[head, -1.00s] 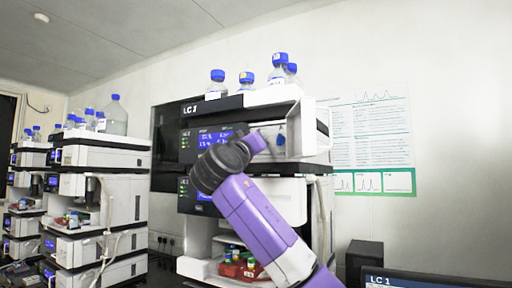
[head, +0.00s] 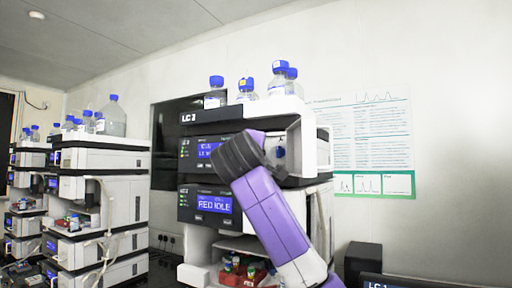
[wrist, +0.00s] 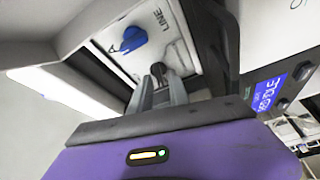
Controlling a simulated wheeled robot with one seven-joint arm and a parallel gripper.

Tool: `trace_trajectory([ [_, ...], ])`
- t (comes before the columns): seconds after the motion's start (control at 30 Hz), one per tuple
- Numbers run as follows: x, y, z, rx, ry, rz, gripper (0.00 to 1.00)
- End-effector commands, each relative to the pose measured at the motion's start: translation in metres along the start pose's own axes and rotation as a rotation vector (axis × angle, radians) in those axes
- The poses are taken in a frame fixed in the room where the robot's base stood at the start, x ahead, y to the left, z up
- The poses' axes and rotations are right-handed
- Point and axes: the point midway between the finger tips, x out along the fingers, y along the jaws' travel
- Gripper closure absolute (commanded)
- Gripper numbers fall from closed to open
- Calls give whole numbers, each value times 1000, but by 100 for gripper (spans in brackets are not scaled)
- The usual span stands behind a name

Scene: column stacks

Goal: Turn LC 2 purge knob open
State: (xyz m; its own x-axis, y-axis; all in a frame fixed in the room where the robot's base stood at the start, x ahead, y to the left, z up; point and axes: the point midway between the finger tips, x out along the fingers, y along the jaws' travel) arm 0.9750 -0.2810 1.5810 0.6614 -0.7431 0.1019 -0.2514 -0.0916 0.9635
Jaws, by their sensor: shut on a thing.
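In the wrist view, my gripper (wrist: 160,92) reaches into a white recess in the side of an instrument module. Its two grey fingers are shut on a small dark knob (wrist: 158,69), which is mostly hidden between the fingertips. A blue pointer knob (wrist: 131,39) sits beside it on the same white panel, near the lettering "LINE" and the letter "A", apart from the fingers. In the head view, the blue knob (head: 281,152) shows just right of my wrist, but the fingers and the dark knob are hidden behind my wrist.
The instrument stack (head: 212,118) has lit blue screens; its top label is too blurred to read surely. Blue-capped bottles (head: 247,88) stand on top. A second stack (head: 100,185) stands at left. A poster (head: 375,135) hangs on the wall, with a monitor (head: 385,281) below.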

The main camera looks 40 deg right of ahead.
Motion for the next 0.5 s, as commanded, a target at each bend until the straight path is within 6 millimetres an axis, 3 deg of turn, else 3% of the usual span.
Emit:
trace_trajectory([
  [0.5,-1,0,-2,-88,5,-36,100],
])
